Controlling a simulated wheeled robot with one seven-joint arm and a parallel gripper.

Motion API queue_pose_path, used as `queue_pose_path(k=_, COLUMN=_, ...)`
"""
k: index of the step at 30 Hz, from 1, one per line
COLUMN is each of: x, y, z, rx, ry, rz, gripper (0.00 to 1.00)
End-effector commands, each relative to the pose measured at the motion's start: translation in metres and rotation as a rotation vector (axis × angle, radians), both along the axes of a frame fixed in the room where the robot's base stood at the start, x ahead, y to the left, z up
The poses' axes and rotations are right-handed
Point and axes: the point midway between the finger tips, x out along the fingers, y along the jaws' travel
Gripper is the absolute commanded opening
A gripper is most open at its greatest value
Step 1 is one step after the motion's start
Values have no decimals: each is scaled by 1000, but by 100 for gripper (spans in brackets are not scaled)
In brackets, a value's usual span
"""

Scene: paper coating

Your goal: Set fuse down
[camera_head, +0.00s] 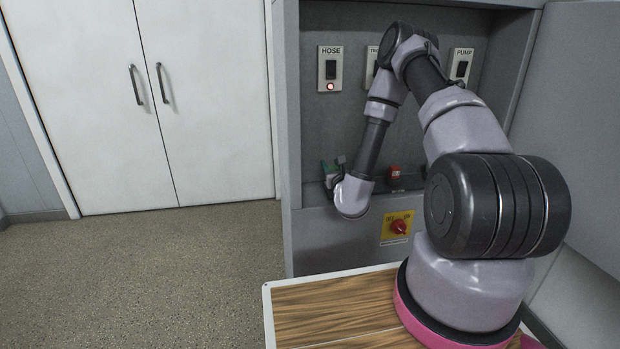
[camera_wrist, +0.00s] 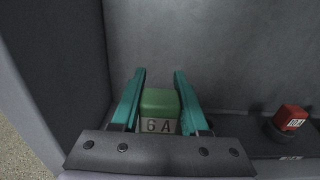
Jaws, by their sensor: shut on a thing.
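A green fuse (camera_wrist: 160,108) with a "6 A" label sits between the teal fingers of my gripper (camera_wrist: 159,92) in the wrist view. The fingers are shut on it. In the head view my gripper (camera_head: 334,168) is at the left inside the grey cabinet, partly hidden by my wrist; the fuse is too small to make out clearly there. Whether the fuse touches the surface beneath it is hidden by the gripper.
A red fuse (camera_wrist: 292,117) marked "10 A" stands in a dark holder to the right; it also shows in the head view (camera_head: 394,172). The cabinet's left wall (camera_wrist: 62,60) is close to my gripper. A red rotary switch (camera_head: 399,226) is below. Labelled switches line the back panel above.

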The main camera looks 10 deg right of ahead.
Motion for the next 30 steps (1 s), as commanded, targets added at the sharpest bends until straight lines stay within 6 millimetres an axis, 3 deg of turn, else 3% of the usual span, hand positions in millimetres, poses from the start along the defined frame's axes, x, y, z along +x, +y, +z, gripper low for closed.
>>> queue_pose_path(k=3, x=25, y=20, z=0, rx=3, ry=-2, rz=-1, gripper=0)
queue_pose_path(k=11, x=67, y=55, z=0, rx=3, ry=-1, rz=-1, gripper=0)
queue_pose_path(k=15, x=65, y=54, z=-23, rx=0, ry=3, rz=0, gripper=0)
queue_pose_path(k=22, x=65, y=54, z=-38, rx=1, ry=1, rz=0, gripper=0)
queue_pose_path(k=30, x=68, y=56, z=-70, rx=1, ry=0, rz=0, gripper=0)
